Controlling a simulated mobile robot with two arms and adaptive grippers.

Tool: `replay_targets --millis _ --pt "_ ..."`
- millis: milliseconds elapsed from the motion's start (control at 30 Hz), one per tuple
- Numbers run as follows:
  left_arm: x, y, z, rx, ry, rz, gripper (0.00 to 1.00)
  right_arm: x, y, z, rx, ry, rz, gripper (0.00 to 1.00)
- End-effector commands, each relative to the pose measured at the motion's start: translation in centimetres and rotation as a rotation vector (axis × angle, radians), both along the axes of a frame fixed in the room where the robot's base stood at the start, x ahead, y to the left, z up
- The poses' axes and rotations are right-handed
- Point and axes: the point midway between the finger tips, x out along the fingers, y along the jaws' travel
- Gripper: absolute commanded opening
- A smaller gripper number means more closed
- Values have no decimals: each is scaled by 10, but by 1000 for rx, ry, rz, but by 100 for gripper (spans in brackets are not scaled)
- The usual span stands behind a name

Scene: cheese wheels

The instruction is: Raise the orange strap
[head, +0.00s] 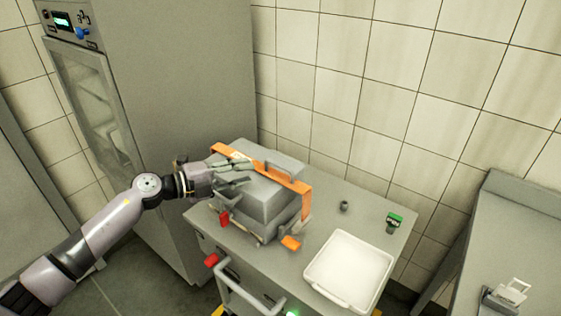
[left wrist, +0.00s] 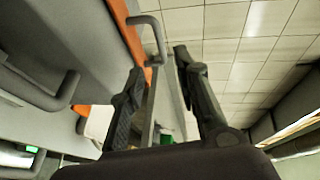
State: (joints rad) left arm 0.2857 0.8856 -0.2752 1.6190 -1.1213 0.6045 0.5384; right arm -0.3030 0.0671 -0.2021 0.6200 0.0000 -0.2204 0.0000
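The orange strap (head: 284,178) runs across the top of a grey case (head: 268,200) on a cart, and its right end bends down the case's side. My left gripper (head: 244,172) is over the left part of the case, close to the strap, and hides part of it. In the left wrist view the strap (left wrist: 128,30) passes beyond and left of the fingers. The fingers (left wrist: 158,75) are apart. A thin grey bar shows between them in that view; I cannot tell whether they touch it. My right gripper is not in view.
A white tray (head: 350,270), a small dark cup (head: 344,206) and a green-topped item (head: 394,220) are on the cart right of the case. A tall grey cabinet (head: 185,100) stands behind left, the tiled wall behind. A grey counter (head: 515,225) is at right.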

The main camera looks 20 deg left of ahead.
Motion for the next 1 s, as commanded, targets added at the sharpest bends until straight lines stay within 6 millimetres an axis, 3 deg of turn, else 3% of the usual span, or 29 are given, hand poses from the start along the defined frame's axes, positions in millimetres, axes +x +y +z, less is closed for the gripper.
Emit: replay_targets --millis 300,500,1000 --pt "52 -48 -9 -5 -2 2 30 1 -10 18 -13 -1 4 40" --pt "73 -67 -16 -4 0 3 30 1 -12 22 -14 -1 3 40" --pt "82 -76 -20 0 -1 2 28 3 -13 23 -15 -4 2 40"
